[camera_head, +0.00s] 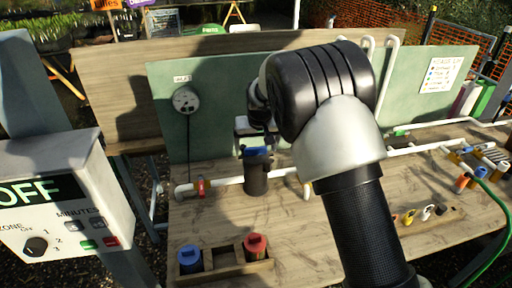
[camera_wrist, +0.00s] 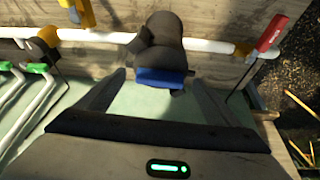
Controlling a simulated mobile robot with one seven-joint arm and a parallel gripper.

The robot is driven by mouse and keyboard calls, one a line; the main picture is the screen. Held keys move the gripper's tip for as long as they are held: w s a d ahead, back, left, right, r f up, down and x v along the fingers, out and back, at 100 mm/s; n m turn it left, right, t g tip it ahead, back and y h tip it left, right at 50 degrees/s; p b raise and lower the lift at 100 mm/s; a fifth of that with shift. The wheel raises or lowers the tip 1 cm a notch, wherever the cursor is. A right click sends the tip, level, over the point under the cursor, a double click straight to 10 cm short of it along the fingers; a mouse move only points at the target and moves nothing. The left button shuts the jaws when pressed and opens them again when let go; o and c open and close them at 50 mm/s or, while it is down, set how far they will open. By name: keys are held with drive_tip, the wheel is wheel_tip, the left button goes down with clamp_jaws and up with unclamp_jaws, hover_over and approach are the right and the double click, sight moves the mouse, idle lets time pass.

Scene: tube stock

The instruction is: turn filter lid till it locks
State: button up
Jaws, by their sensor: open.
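The black filter housing (camera_head: 257,181) stands upright in the white pipe line on the bench, with a blue part at its top that looks like the lid (camera_head: 256,151). In the wrist view the black housing (camera_wrist: 160,42) shows with the blue lid (camera_wrist: 160,79) at its near end. My gripper (camera_head: 254,137) is just above the lid in the head view. In the wrist view my gripper (camera_wrist: 159,77) is open, with one finger on each side of the blue lid. I see gaps beside the lid, but cannot tell whether either finger touches it. Any lock marks are hidden.
The white pipe (camera_head: 228,182) runs sideways through the housing, with a red valve handle (camera_wrist: 272,32) beside it. A green back panel (camera_head: 222,130) carries a gauge (camera_head: 186,99). A wooden tray (camera_head: 224,262) holds blue-topped and red-topped pieces at the front.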

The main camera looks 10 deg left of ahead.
drive_tip(key=shift+w+a+f, duration=0.1)
drive_tip(key=shift+w+f, duration=0.1)
drive_tip(key=shift+f, duration=0.3)
drive_tip(key=shift+s, duration=0.1)
drive_tip(key=c, duration=1.3)
drive_tip(key=m+h+p, duration=0.1)
drive_tip(key=m, duration=0.2)
drive_tip(key=shift+s+a+p, duration=0.1)
drive_tip(key=shift+a+p, duration=0.05)
drive_tip(key=shift+p, duration=0.2)
drive_tip(key=shift+f+m+h, duration=0.15)
drive_tip(key=shift+m+h, duration=0.25)
drive_tip(key=shift+m, duration=0.5)
drive_tip(key=m+h+p, duration=0.1)
drive_tip(key=m, duration=0.3)
drive_tip(key=shift+h, duration=0.3)
